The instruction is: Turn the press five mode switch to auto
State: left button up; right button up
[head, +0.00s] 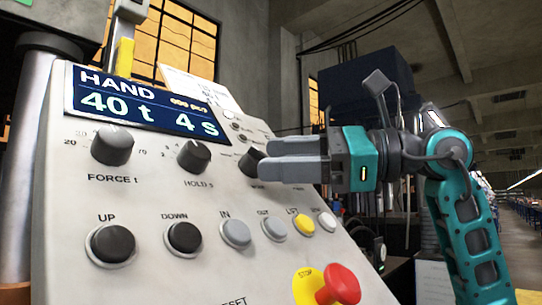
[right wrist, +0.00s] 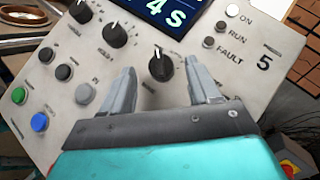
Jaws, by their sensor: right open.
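The mode switch (head: 250,160) is a black knob, third in the panel's knob row. In the head view my right gripper's fingers partly hide it and its label. In the right wrist view the mode switch (right wrist: 160,66) shows whole, its white pointer mark toward the display. My right gripper (head: 262,158) comes in from the right, open. In the right wrist view the right gripper (right wrist: 163,68) has one finger on each side of the knob, with visible gaps. The display (head: 145,104) reads HAND, 40 t, 4 s. My left gripper is not in view.
The force knob (head: 112,146) and hold knob (head: 194,157) sit left of the switch. Several push buttons run below, with a red stop button (head: 340,284) at lower right.

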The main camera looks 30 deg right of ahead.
jog(key=shift+x, duration=0.95)
jog(key=c, duration=1)
